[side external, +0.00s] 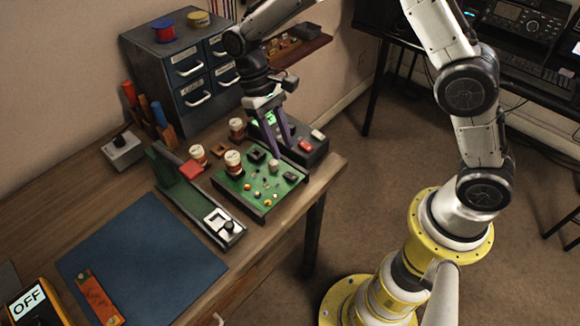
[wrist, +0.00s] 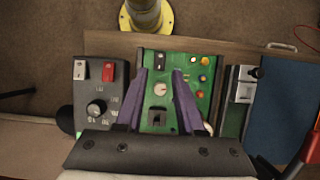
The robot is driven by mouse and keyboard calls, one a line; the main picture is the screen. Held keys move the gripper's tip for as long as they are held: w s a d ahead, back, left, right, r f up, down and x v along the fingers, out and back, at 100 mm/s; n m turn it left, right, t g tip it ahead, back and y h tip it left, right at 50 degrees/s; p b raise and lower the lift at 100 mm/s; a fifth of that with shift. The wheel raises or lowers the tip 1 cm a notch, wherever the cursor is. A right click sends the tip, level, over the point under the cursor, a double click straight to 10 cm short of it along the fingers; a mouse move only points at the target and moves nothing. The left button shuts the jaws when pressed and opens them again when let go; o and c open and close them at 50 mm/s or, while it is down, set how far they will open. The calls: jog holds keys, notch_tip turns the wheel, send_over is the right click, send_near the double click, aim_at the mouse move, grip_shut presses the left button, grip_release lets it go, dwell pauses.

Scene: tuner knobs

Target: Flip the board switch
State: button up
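The green circuit board (side external: 259,204) lies near the right table edge; it also shows in the middle of the wrist view (wrist: 200,101). A small black switch (wrist: 160,61) stands near the board's edge; it appears in the side view as a dark block (side external: 290,176). A white dial (wrist: 160,90) and a black square part (wrist: 156,120) are also on the board. My gripper (side external: 284,151) points down over the board, beside the black control box. Its purple fingers are apart with nothing between them; in the wrist view they (wrist: 159,73) flank the dial from above.
The black control box (wrist: 82,113) has a red switch and a knob, close to the board. Several labelled jars (side external: 234,165) stand around the board. A green stand with a slide switch (side external: 220,220) is to the left.

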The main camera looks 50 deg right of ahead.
aim_at(293, 177)
jog(key=x, duration=0.7)
jog(key=shift+s+f, duration=0.1)
jog(key=shift+f, duration=0.05)
grip_shut()
